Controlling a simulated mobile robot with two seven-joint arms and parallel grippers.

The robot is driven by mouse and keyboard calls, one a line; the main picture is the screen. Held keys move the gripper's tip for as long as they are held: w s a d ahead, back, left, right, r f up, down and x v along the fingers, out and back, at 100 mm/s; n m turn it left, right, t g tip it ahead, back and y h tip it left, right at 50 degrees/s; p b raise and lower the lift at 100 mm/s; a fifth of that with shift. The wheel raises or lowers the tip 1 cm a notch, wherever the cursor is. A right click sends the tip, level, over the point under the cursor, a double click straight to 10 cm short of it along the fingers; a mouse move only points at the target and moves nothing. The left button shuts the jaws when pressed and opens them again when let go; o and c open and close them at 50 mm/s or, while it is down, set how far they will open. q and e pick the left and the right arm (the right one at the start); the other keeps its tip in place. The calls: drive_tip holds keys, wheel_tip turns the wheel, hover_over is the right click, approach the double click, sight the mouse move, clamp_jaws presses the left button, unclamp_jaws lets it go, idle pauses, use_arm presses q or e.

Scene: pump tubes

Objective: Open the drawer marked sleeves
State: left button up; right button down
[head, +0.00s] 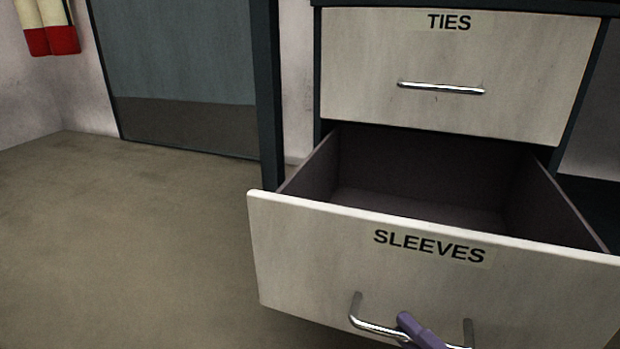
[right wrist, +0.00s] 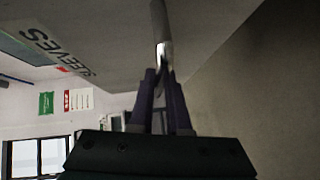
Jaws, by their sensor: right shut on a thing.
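The drawer marked SLEEVES (head: 300,235) is pulled well out, and its inside looks empty where I can see it. Its metal bar handle (head: 368,326) is at the bottom of the head view. My right gripper (head: 408,322) is at the middle of that handle, with its purple fingers shut on the bar. In the right wrist view the two fingers (right wrist: 162,75) close on the handle (right wrist: 158,20), beside the SLEEVES label (right wrist: 55,50). My left gripper is not in view.
The TIES drawer (head: 460,60) above is shut, with its own handle (head: 440,88). A blue-grey door (head: 180,50) stands at the back left. The brown floor (head: 130,230) left of the drawer is clear. Red and cream items (head: 48,28) hang on the far left wall.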

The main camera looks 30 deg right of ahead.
drive_tip(key=c, duration=0.9)
unclamp_jaws()
drive_tip(key=s+p, duration=0.1)
drive_tip(key=s, duration=0.2)
drive_tip(key=s+r+p, duration=0.1)
drive_tip(key=s, duration=0.2)
drive_tip(key=s+p, duration=0.1)
drive_tip(key=s, duration=0.3)
drive_tip(key=shift+a+r, duration=0.2)
drive_tip(key=shift+a, duration=0.1)
drive_tip(key=shift+w, duration=0.1)
